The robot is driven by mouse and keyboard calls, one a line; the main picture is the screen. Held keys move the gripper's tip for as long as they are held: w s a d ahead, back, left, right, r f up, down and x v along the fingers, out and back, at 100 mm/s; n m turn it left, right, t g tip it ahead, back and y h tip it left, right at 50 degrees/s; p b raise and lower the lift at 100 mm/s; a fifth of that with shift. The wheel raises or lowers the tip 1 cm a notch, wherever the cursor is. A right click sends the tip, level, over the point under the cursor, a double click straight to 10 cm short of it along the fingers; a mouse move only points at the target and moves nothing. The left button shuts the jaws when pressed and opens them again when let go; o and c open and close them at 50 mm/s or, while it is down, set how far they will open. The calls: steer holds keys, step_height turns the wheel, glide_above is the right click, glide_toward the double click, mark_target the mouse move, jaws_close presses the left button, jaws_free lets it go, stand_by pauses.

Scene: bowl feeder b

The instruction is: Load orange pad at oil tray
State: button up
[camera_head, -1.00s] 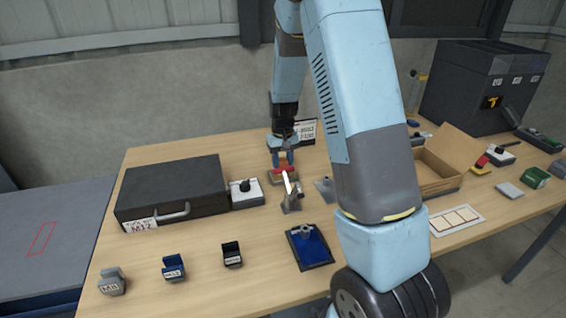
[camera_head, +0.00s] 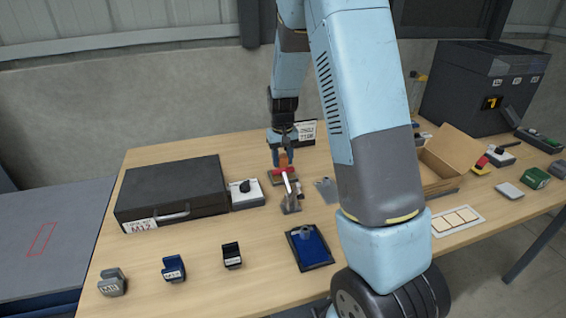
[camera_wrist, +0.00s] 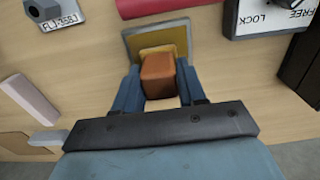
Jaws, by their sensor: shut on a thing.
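My gripper (camera_head: 283,160) is shut on an orange pad (camera_wrist: 158,76), a small block that also shows between the fingers in the head view (camera_head: 284,159). In the wrist view, a shallow tray (camera_wrist: 184,36) with a grey rim and yellowish inside lies just beyond the pad. The pad covers part of it. I cannot tell whether pad and tray touch, or whether this is the oil tray. A blue tray (camera_head: 312,247) with a dark rim lies nearer on the table.
A red bar (camera_wrist: 165,6) lies close beyond the yellowish tray. A clamp (camera_head: 290,203) stands in front of my gripper. A FREE/LOCK switch box (camera_head: 247,193) and black case (camera_head: 172,190) are left. A cardboard box (camera_head: 440,165) is right. The table's front left holds small labelled holders (camera_head: 174,268).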

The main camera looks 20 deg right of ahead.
mark_target(282, 156)
steer(key=shift+r, duration=2.6)
